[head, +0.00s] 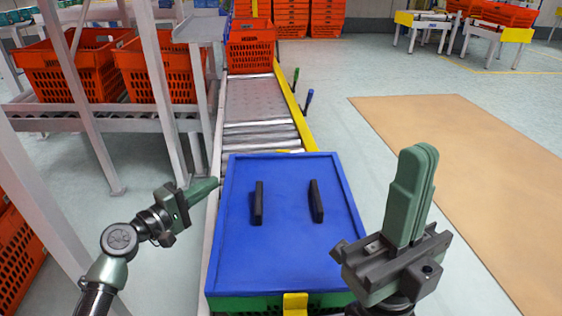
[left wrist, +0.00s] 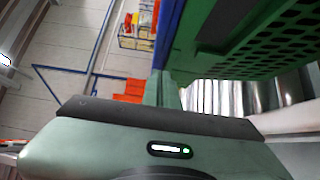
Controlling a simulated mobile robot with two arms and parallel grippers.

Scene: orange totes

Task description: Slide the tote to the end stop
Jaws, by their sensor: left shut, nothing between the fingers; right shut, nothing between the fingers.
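A green tote (head: 255,304) with a blue lid (head: 285,240) sits on the near part of the roller conveyor (head: 255,105). Two black handles stand on the lid. My left gripper (head: 212,183) is shut and empty, its tips close to the lid's left edge; I cannot tell whether they touch. The left wrist view shows its fingers (left wrist: 167,88) beside the tote's green perforated wall (left wrist: 255,45). My right gripper (head: 418,155) is shut and empty, pointing up at the right of the tote. A yellow piece (head: 295,303) shows at the tote's near edge; I cannot tell whether it is the end stop.
An orange tote (head: 251,52) sits at the conveyor's far end, with stacked orange totes behind. A yellow rail (head: 290,95) runs along the right side. A grey rack (head: 155,70) with orange totes stands at left. Open floor and a tan mat (head: 470,150) lie at right.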

